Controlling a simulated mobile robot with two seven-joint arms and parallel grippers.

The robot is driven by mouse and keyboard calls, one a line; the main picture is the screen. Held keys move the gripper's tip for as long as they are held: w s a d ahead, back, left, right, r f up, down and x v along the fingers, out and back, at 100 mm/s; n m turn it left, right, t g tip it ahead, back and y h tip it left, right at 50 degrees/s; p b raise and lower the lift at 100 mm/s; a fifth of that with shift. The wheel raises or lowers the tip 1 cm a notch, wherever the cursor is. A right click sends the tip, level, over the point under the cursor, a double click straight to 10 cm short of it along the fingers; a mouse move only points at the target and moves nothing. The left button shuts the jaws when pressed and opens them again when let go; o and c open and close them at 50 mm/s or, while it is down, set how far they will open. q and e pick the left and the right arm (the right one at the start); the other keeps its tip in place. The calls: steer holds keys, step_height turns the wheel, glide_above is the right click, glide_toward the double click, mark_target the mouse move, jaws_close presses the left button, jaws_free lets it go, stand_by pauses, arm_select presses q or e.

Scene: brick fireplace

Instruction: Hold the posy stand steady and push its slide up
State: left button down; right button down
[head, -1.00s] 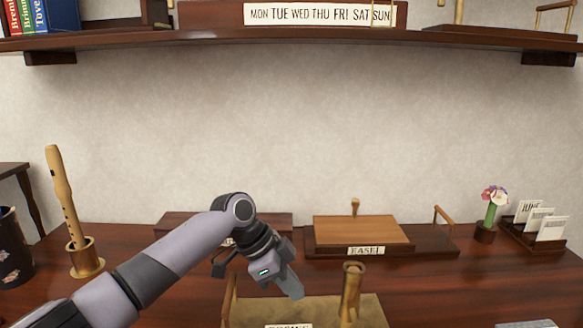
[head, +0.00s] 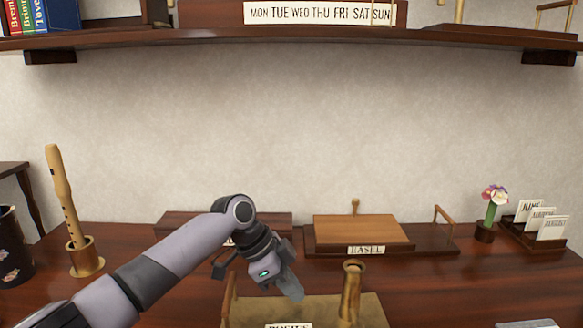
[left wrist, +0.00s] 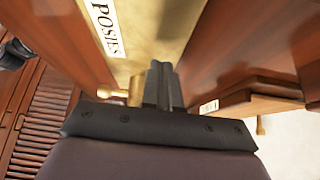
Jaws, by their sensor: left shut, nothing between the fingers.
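The posy stand (head: 374,312) is a brass-coloured plate on the desk at the bottom of the head view, partly cut off by the frame edge. Its label reads POSIES (left wrist: 107,28) in the left wrist view. A brass tube (head: 350,292) stands upright at its right part, and a wooden post (head: 229,298) rises at its left edge. I cannot tell which part is the slide. My left gripper (head: 294,288) is shut and empty, over the back left of the stand; its fingers also show in the left wrist view (left wrist: 162,86). My right gripper is not in view.
An easel box (head: 360,230) with a label stands behind the stand. A recorder in a holder (head: 67,210) is at the left. A flower in a small pot (head: 488,225) and a card rack (head: 534,236) are at the right. A shelf (head: 300,37) runs above.

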arm_select(q)
steer(key=shift+f, duration=0.7)
